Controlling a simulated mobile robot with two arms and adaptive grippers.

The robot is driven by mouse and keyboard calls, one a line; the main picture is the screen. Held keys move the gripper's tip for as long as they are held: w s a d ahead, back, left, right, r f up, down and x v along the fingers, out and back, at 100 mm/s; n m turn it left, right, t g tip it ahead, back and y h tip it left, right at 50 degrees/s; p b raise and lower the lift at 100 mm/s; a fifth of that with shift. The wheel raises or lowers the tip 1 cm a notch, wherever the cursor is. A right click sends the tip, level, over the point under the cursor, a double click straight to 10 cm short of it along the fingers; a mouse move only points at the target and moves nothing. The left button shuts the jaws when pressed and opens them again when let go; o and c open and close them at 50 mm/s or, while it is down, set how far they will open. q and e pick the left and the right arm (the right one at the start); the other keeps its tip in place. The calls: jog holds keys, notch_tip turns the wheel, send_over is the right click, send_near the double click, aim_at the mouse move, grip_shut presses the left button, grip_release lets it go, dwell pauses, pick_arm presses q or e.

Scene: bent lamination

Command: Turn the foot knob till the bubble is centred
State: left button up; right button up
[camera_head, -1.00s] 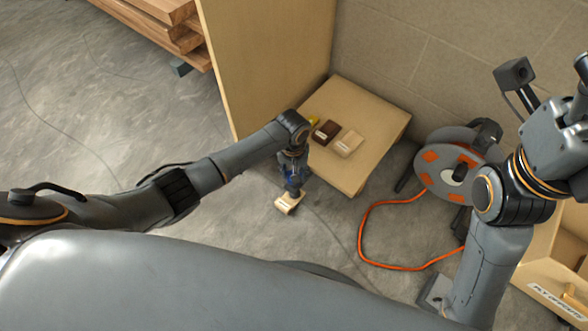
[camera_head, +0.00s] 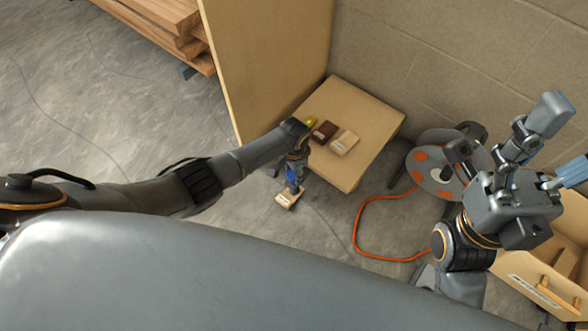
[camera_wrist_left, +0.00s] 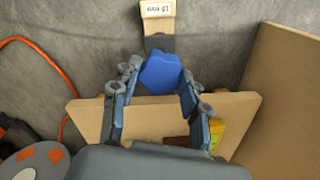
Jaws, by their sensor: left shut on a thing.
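My left gripper (camera_head: 291,182) reaches down beside the low wooden table. In the left wrist view its fingers (camera_wrist_left: 160,85) are closed around a blue knob (camera_wrist_left: 160,72), one on each side. Beyond the knob is a pale wooden piece with a dark grey part and a small printed label (camera_wrist_left: 157,9); this wooden piece (camera_head: 287,198) is low over the floor in the head view. A small yellow thing (camera_head: 311,121), perhaps the level, lies on the table; it also shows in the left wrist view (camera_wrist_left: 217,128). No bubble can be made out. My right gripper (camera_head: 568,175) is at the right, partly cut off.
The table (camera_head: 375,125) also holds a dark brown block (camera_head: 324,131) and a pale block (camera_head: 344,142). A tall wooden panel (camera_head: 265,60) stands behind left. A cable reel (camera_head: 435,170) with orange cable (camera_head: 358,225) and a wooden box (camera_head: 530,280) are at right.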

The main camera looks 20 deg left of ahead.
pick_arm(q)
jog(key=shift+s+m, duration=0.1)
jog(key=shift+m, duration=0.6)
jog(key=o, duration=1.2)
jog(key=shift+f, duration=0.1)
jog(key=shift+c, duration=0.2)
notch_tip(320, 180, up, 12)
jog(key=shift+d, duration=0.2)
